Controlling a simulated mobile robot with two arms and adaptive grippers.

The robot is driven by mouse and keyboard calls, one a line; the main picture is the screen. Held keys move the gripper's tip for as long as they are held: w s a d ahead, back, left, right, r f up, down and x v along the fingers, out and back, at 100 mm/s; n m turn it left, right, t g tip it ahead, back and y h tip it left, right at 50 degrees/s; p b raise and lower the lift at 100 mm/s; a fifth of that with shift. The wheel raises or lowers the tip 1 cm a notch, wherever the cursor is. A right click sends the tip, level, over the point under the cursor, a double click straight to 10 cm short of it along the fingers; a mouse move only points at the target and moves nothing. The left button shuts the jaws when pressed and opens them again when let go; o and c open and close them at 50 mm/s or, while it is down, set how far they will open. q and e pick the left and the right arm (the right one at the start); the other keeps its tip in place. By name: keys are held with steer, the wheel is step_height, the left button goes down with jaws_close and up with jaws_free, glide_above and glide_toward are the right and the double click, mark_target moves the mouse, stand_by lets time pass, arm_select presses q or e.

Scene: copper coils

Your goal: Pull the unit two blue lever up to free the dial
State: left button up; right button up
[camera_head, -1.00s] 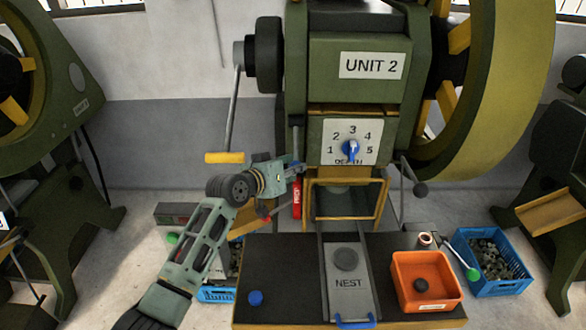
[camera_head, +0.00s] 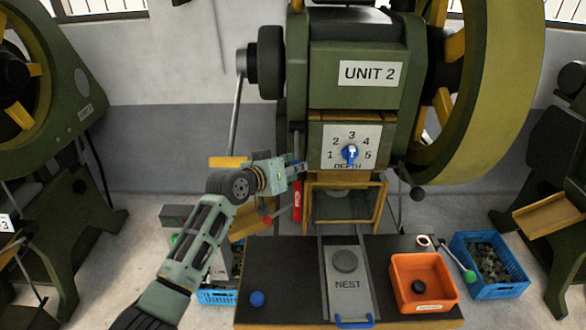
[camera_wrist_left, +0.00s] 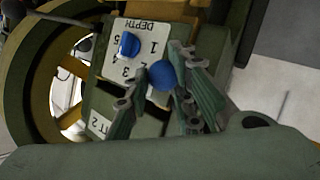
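The Unit 2 press (camera_head: 357,100) stands in the middle of the head view. Its white dial plate (camera_head: 371,138) carries a blue dial knob (camera_head: 350,154), which also shows in the left wrist view (camera_wrist_left: 129,45). My left gripper (camera_head: 299,169) is just left of the plate. In the left wrist view its fingers (camera_wrist_left: 163,82) are spread, with a blue ball-shaped lever end (camera_wrist_left: 162,75) between the tips. Whether they touch it I cannot tell. The lever's shaft is hidden behind my fingers. My right gripper is out of view.
A yellow-handled bar (camera_head: 229,162) hangs left of the press, close to my left arm. Below are a dark table (camera_head: 290,275), an orange bin (camera_head: 450,290) and a blue crate (camera_head: 500,290). A black-knobbed lever (camera_head: 417,193) sticks out right of the dial.

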arm_select(q)
steer(key=o, duration=0.3)
steer(key=r, duration=0.1)
steer(key=w+r, duration=0.1)
steer(key=shift+w+r+t, duration=0.15)
steer(key=shift+r+t, duration=0.15)
steer(key=shift+w+d+f, duration=0.15)
steer(key=shift+f, duration=0.15)
steer(key=v, duration=1.2)
